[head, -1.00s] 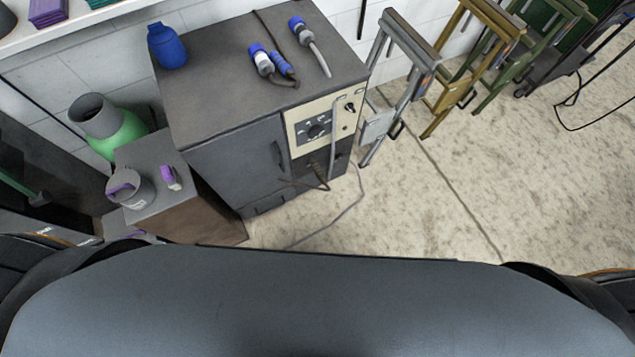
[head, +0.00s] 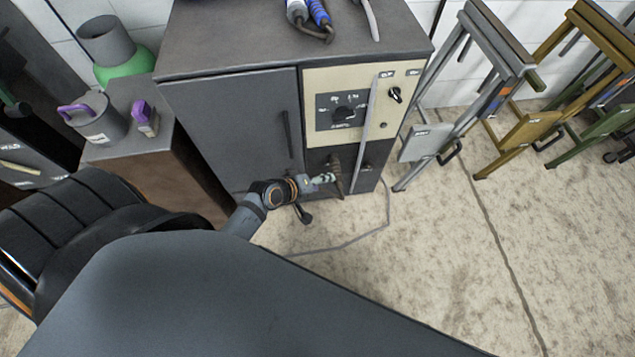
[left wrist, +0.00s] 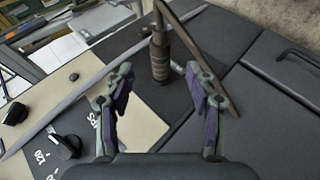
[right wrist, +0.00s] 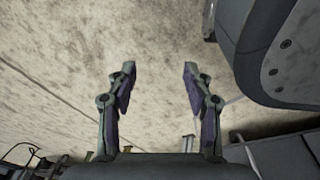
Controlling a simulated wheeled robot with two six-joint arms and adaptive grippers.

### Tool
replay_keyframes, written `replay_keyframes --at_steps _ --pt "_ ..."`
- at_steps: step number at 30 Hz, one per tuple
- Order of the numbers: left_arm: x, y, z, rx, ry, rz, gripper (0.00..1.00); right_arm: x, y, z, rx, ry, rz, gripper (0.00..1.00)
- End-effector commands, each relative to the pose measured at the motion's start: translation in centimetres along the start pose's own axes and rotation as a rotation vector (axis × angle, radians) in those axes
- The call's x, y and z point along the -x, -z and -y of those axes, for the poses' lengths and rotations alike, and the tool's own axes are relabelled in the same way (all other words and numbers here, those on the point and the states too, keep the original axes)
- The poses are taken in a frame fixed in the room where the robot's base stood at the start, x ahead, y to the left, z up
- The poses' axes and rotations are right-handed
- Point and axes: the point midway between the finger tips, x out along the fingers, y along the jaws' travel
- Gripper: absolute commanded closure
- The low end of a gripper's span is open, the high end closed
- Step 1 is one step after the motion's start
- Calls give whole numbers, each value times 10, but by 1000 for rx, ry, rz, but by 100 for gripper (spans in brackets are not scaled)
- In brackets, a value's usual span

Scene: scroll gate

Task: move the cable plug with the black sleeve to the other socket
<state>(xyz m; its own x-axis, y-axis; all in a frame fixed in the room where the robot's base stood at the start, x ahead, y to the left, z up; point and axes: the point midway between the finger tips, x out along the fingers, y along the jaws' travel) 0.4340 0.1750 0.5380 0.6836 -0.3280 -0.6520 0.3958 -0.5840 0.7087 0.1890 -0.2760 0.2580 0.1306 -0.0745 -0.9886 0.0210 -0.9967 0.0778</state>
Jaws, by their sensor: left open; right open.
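The cable plug with the black sleeve (left wrist: 160,57) stands out of the dark lower front of the machine, its brown cable bending away from its outer end. In the head view the plug (head: 334,164) is just beyond my left gripper (head: 322,179) and partly covered by it. My left gripper (left wrist: 158,92) is open, its fingers on either side of the line to the plug and apart from it. A second socket (head: 366,168) seems to sit right of the plug, small and dark. My right gripper (right wrist: 156,80) is open and empty above the floor.
A grey cable (head: 368,115) hangs down the front of the machine (head: 232,130) and trails over the floor. A door handle (head: 286,133) juts out left of the panel. Folded stands (head: 470,95) are at the right.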

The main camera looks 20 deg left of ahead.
Motion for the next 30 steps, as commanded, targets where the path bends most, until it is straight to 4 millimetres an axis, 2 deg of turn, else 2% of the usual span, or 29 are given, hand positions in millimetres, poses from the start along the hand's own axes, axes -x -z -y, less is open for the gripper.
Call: replay_keyframes --at_steps 1,3,10,15,23,30 --pt "-14 -1 2 4 -3 -1 44 -4 6 0 0 0 -5 49" --pt "-29 -1 2 3 -2 -1 44 -3 13 0 0 0 -8 49" --pt "-69 0 2 1 0 -1 44 2 34 2 0 2 -14 49" --pt "-80 0 1 -1 1 -1 44 7 43 3 -1 3 -15 49" --pt "-81 0 1 -2 2 -1 44 8 44 3 -1 4 -15 49" --pt "-81 0 1 -1 2 -1 75 8 44 3 -1 4 -15 49"
